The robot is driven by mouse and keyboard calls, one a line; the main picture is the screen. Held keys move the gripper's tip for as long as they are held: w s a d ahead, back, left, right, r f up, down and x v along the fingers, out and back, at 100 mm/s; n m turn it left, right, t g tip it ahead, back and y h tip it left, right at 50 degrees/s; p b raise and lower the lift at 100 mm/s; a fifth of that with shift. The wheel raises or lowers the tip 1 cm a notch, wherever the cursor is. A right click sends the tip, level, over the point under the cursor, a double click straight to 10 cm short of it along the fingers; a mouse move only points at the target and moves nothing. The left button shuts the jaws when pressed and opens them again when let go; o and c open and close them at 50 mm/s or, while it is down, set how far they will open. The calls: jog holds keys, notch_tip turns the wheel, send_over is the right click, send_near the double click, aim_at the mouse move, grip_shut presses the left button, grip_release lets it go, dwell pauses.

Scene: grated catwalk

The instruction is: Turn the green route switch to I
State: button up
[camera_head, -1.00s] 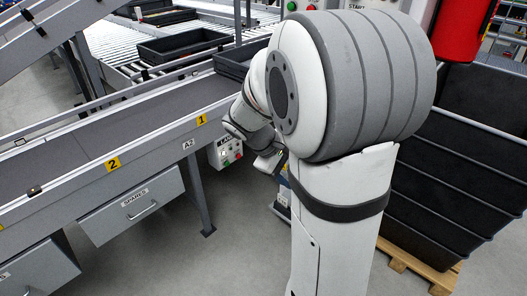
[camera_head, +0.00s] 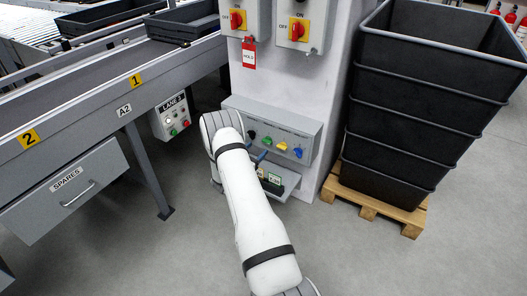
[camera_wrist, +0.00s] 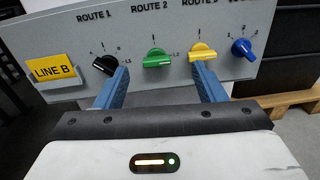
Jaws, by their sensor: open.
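The green route switch (camera_wrist: 156,57) sits under the ROUTE 2 label on a grey panel (camera_wrist: 75,35), with its bar lying roughly sideways; an I mark is above it and an L2 mark to its right. It also shows small in the head view (camera_head: 267,141). My gripper (camera_wrist: 162,68) is open, its two blue fingers spread wide just below and in front of the switch, apart from it. The left fingertip is near the black switch (camera_wrist: 105,64), the right one overlaps the yellow switch (camera_wrist: 202,51). My arm hides part of the gripper in the head view.
A blue switch (camera_wrist: 242,47) is at the panel's right and a yellow LINE B plate (camera_wrist: 53,70) at its left. Two red-handled isolator boxes (camera_head: 300,25) hang above. Stacked black crates (camera_head: 410,110) stand on a pallet at right; a conveyor (camera_head: 100,95) runs at left.

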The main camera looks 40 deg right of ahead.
aim_at(266, 142)
jog(key=shift+n+t, duration=0.4)
jog(key=w+d, duration=0.1)
jog(key=d, duration=0.1)
jog(key=w+d+f+b, duration=0.1)
jog(key=d, duration=0.1)
jog(key=w+d+f+b, duration=0.1)
jog(key=d, duration=0.2)
jog(key=shift+w+f, duration=0.1)
jog(key=shift+w, duration=0.1)
jog(key=shift+c, duration=0.5)
jog(key=c, duration=0.9)
